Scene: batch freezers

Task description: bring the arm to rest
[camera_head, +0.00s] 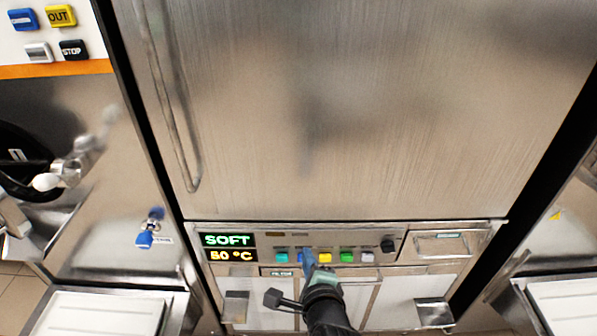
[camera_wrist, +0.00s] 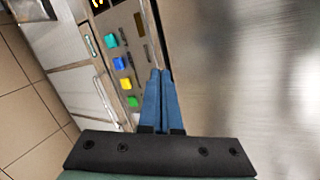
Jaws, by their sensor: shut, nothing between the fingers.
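My gripper (camera_head: 308,262) is in front of the lower control panel of the steel cabinet, close to the row of coloured buttons. In the wrist view its blue fingers (camera_wrist: 160,78) are together with nothing between them. My arm comes up from the bottom of the head view. The fingers partly cover the blue button (camera_head: 301,257) in the head view. In the wrist view the blue button (camera_wrist: 119,63) shows clear, to the left of the fingertips. I cannot tell whether the fingertips touch the panel.
The panel display (camera_head: 228,247) reads "SOFT" and "80 °C". A tall steel door (camera_head: 370,110) with a long handle (camera_head: 170,100) rises above the panel. Machines with white trays (camera_head: 95,315) stand on both sides. Tiled floor (camera_wrist: 30,110) shows in the wrist view.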

